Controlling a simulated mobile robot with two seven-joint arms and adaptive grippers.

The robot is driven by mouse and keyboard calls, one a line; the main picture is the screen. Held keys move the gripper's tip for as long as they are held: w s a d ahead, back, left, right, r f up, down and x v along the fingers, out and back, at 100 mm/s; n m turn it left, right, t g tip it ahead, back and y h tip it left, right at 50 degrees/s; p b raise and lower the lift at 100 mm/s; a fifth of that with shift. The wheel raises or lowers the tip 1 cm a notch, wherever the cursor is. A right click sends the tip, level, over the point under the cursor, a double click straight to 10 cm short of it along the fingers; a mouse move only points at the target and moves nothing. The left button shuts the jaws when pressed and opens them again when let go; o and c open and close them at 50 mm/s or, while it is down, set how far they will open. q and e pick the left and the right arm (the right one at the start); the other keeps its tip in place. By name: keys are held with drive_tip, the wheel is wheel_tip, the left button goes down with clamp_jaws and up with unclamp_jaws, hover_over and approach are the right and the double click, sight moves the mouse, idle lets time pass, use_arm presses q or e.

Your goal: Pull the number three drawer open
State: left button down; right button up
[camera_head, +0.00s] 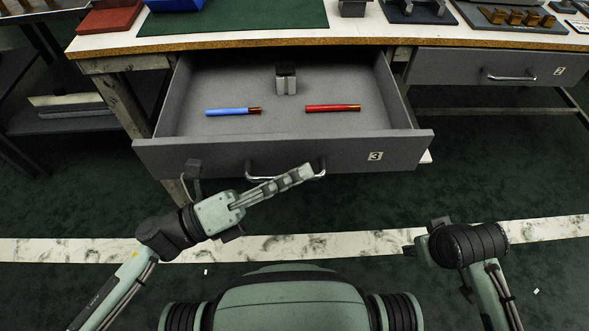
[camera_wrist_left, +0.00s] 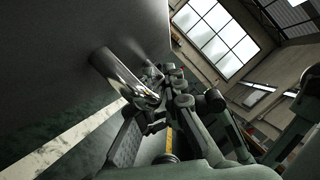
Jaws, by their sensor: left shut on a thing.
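The number three drawer (camera_head: 230,155) is grey, carries a white label "3" (camera_head: 375,156) and stands pulled out from under the workbench, its inside showing. Its curved metal handle (camera_head: 258,177) is on the front face and also shows large in the left wrist view (camera_wrist_left: 122,75). My left gripper (camera_head: 303,175) is at the handle's right part, its fingers shut on the handle. In the left wrist view the fingers (camera_wrist_left: 155,85) meet the handle bar close to the drawer front. My right gripper (camera_head: 412,248) is low at the right, away from the drawer; its fingers are mostly hidden.
In the drawer lie a blue cylinder (camera_head: 228,111), a red cylinder (camera_head: 330,108) and a small grey-black block (camera_head: 286,79). A closed drawer labelled 2 (camera_head: 495,73) is at the right. The workbench top (camera_head: 360,30) holds trays and parts. The floor before the drawer is clear.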

use_arm(q)
drive_tip(key=c, duration=1.9)
unclamp_jaws()
drive_tip(key=v, duration=1.2)
drive_tip(key=shift+a, duration=0.1)
